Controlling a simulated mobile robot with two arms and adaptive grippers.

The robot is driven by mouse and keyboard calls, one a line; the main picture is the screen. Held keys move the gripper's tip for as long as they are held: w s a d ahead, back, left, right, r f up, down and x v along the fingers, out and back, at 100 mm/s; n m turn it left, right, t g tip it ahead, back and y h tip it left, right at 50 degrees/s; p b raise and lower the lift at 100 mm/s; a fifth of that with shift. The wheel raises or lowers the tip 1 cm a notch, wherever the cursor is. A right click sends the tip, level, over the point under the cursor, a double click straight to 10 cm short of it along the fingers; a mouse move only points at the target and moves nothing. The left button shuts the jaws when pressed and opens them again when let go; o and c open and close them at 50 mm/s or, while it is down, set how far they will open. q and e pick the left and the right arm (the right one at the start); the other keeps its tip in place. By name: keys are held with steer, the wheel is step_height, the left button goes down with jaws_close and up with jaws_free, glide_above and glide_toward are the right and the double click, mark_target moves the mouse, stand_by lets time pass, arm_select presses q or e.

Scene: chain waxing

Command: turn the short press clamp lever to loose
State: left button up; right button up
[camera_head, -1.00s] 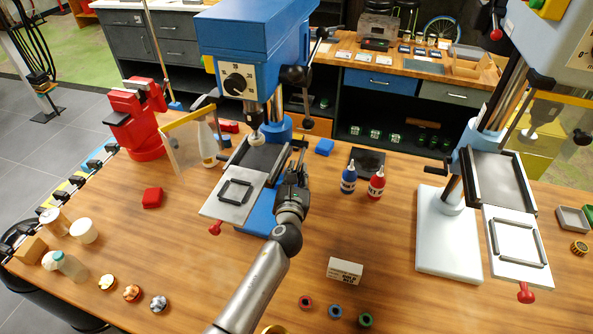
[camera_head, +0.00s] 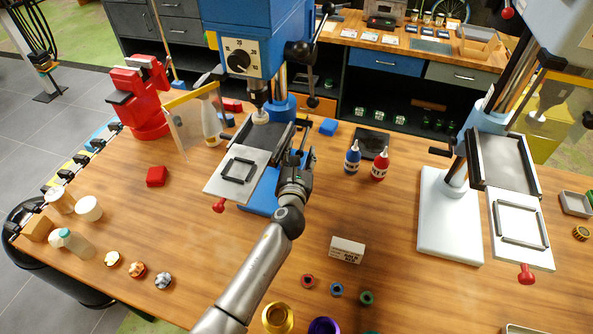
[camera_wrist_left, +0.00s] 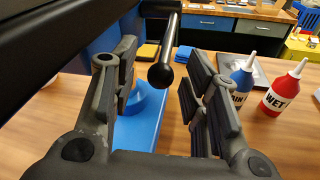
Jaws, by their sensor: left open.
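The blue drill press (camera_head: 250,22) stands mid-table on a blue base, with a grey plate and black frame on its front. I cannot tell from the pictures whether it is the short press. My left gripper (camera_head: 299,156) is at the right side of its table, pointing away from me. In the left wrist view, the left gripper (camera_wrist_left: 161,95) is open. A black lever with a ball end (camera_wrist_left: 161,74) reaches between its fingers, apart from both as far as I can tell. The lever's root is hidden behind dark press parts. My right gripper is not in view.
A second press with a white base (camera_head: 447,225) stands to the right. A blue bottle (camera_head: 352,160) and a red bottle (camera_head: 380,166) stand right of my left gripper. A red vise (camera_head: 140,100) is at the left. Clear wood lies between the bottles and the white box (camera_head: 347,250).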

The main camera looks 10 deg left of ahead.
arm_select(q)
steer(key=s+r, duration=0.1)
steer(key=s, duration=1)
steer(key=shift+r, duration=0.2)
